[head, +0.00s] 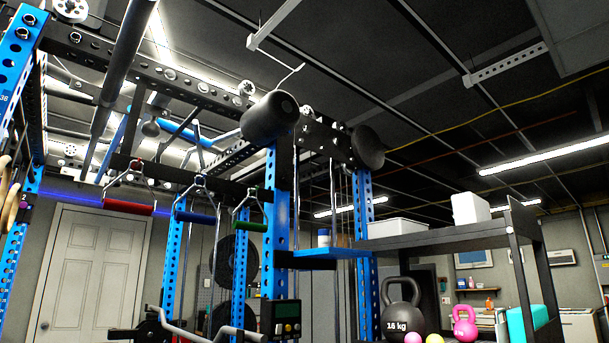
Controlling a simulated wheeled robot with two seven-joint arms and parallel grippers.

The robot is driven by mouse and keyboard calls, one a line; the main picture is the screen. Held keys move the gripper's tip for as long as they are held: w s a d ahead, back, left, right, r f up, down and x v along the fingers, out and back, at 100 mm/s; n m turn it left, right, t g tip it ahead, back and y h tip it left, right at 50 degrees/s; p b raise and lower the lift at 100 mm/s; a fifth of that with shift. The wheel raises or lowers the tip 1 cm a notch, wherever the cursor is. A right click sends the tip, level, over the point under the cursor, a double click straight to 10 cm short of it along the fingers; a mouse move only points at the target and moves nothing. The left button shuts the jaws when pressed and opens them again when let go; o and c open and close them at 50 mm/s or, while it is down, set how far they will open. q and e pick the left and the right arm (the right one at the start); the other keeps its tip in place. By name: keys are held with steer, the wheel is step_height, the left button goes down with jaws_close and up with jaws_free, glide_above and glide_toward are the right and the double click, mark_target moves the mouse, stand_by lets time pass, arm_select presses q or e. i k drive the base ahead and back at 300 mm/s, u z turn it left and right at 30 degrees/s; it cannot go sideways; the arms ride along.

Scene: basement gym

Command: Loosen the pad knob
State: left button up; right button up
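A blue and black power rack (279,220) fills the left and middle of the head view. A black cylindrical roller pad (269,117) sticks out near the top of its front upright. A second round black pad (367,147) is to its right, beside a black plate with holes (318,138). I cannot make out a pad knob for certain; small round fittings on the black plate are too small to tell apart. Neither of my grippers is in view.
Handles with red, blue and green grips (128,207) hang from the rack. A black shelving unit (440,239) with kettlebells (402,310) stands at right. A white door (92,270) is at back left.

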mark_target(287, 178)
steer(key=z, duration=0.5)
steer(key=i, duration=1.55)
steer(key=u, duration=0.65)
